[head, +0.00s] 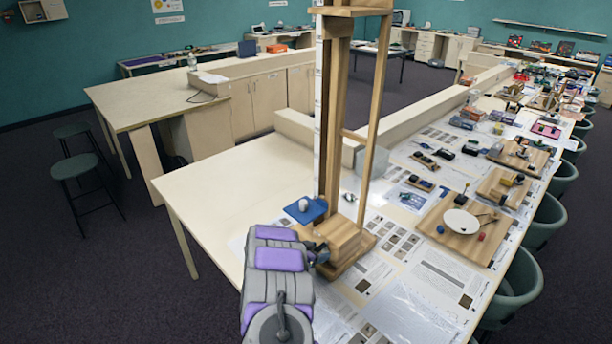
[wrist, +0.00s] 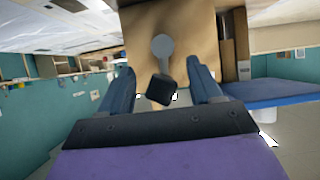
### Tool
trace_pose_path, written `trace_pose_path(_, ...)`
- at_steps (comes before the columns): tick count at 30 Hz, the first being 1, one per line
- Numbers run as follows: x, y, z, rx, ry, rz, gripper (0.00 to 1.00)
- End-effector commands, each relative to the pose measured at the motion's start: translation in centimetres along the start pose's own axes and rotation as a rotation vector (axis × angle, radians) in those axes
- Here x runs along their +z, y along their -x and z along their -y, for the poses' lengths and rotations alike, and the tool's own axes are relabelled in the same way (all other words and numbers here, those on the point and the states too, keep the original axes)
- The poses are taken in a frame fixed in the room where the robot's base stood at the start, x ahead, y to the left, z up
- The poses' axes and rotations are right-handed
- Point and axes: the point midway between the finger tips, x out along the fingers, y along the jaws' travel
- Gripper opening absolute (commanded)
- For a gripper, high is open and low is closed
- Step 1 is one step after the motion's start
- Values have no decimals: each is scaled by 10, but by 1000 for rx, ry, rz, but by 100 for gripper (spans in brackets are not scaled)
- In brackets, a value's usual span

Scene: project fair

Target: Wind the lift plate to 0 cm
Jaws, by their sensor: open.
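A tall wooden lift frame (head: 370,120) stands on the near table, with a pale scale strip (head: 318,120) up its left side. Its marks are too small to read. The blue lift plate (head: 307,216) is low on the frame, near the top of the wooden base box (head: 333,238), and carries a small white object (head: 303,204). In the wrist view the box face (wrist: 195,25) bears a grey crank disc (wrist: 162,47) with a black knob (wrist: 160,90). My gripper (wrist: 160,68) is open, its fingers on either side of the knob, with gaps visible. The plate (wrist: 262,92) is at right there.
A wooden board with a white dish (head: 461,221) lies to the right of the lift. Printed sheets (head: 435,285) cover the table around it. Stools (head: 75,165) stand on the left floor and green chairs (head: 515,285) line the right edge. The tabletop left of the lift is clear.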

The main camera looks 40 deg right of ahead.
Motion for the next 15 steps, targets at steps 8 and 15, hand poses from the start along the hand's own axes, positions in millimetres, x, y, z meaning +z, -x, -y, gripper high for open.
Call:
trace_pose_path(8, -1, 9, 1, -1, -1, 0, 64)
trace_pose_path(15, 0, 26, 0, -1, 0, 2, 64)
